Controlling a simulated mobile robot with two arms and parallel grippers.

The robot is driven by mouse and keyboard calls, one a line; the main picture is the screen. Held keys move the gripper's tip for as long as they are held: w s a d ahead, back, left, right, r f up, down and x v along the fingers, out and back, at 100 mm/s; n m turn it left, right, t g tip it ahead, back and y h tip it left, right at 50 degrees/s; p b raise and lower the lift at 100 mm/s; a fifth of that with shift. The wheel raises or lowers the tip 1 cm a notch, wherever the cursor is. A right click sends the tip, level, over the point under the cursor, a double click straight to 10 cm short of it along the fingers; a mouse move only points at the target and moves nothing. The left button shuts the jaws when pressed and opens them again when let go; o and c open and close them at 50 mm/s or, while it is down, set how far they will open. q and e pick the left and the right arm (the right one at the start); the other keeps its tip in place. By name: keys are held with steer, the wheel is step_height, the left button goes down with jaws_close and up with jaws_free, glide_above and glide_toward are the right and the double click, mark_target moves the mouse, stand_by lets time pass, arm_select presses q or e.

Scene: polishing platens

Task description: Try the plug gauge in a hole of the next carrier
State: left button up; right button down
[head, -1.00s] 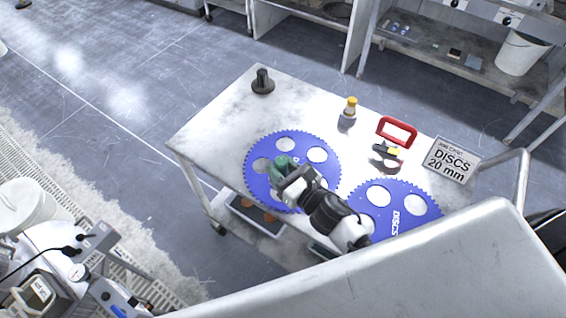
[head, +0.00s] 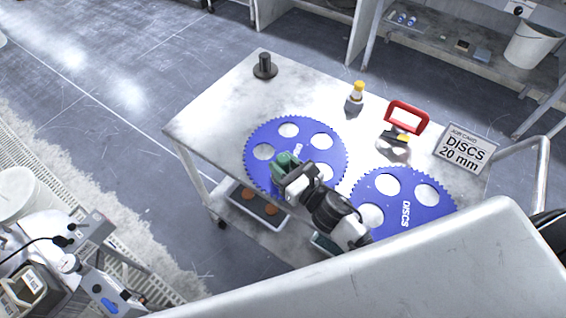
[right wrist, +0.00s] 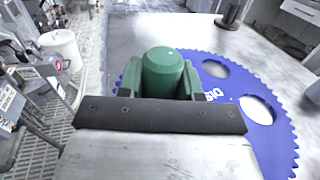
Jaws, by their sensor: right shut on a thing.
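My right gripper (head: 284,164) is over the near left part of the left blue toothed carrier (head: 255,178). It is shut on a green, round-topped cylinder, the plug gauge (right wrist: 163,72), which stands upright between the green fingers in the right wrist view. The gauge's lower end is hidden, so I cannot tell whether it is in a hole or above the carrier. The visible round holes of this carrier look empty. A second blue carrier (head: 405,208), marked DISCS, lies to the right, partly behind my arm. My left gripper is not in view.
The carriers lie on a pale trolley top (head: 225,115).

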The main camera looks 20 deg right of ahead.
steer(key=shift+f+b, duration=0.25)
steer(key=shift+b, duration=0.05)
stand_by(0.6)
steer(key=c, duration=0.7)
jaws_free()
steer(key=shift+f, duration=0.1)
steer(key=shift+f, duration=0.1)
steer(key=b+v, duration=0.3)
steer(key=v, duration=0.7)
steer(key=shift+s+d, duration=0.2)
steer(key=shift+s, duration=0.2)
